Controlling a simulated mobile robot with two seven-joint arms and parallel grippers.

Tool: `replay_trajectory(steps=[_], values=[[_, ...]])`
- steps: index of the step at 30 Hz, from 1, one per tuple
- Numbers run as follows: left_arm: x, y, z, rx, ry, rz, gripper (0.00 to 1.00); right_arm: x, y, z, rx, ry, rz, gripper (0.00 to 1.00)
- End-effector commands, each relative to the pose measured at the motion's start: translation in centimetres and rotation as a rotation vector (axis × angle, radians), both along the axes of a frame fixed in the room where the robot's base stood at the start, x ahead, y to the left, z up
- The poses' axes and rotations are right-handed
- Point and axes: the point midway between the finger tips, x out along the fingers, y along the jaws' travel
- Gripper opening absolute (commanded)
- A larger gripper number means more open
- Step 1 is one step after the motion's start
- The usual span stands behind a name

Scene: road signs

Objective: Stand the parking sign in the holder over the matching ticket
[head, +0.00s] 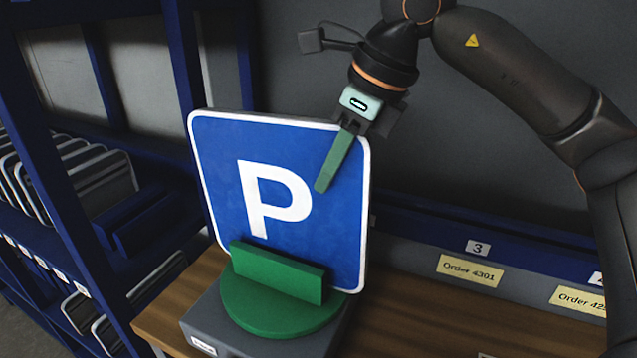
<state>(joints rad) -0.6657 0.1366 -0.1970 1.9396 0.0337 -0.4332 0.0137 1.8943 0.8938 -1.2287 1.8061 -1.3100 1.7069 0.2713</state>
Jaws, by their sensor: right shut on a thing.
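The parking sign (225,165) is a blue square plate with a white P and white rim. It stands nearly upright, slightly tilted in the picture, behind the upright block of a green round holder (278,312). Its lower edge is hidden by that block, so I cannot tell whether it is fully seated. My right gripper (335,160) is shut on the sign's upper right edge, with one green finger across its face. Yellow tickets reading "Order 4301" (470,271) and "Order 42.." (578,301) are on the ledge at right. My left gripper is not in view.
The holder rests on a grey box (200,325) with a small white label, on a wooden bench (420,320). A blue rack (60,180) with several stored signs stands at left. A number 3 tag (478,247) sits above the nearer ticket. A dark wall is behind.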

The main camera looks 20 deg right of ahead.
Motion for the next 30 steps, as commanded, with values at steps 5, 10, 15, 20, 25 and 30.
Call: replay_trajectory(steps=[5,10,15,20,25,30], values=[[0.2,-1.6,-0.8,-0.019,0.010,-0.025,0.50,-0.1,-0.3,-1.5,0.004,-0.004,-0.009,0.00],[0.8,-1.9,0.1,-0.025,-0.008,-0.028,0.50,-0.1,-0.3,-1.5,0.001,0.001,-0.008,0.00],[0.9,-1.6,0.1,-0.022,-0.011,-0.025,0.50,-0.1,-0.3,-1.7,-0.001,0.004,-0.008,0.38],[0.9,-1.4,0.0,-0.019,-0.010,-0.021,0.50,-0.1,-0.3,-1.6,0.000,0.002,-0.008,0.50],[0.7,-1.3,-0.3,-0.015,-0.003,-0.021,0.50,-0.1,-0.3,-1.5,0.001,0.001,-0.008,0.50],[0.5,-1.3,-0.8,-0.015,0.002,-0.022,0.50,-0.1,-0.3,-1.8,0.002,-0.003,-0.009,0.50]])
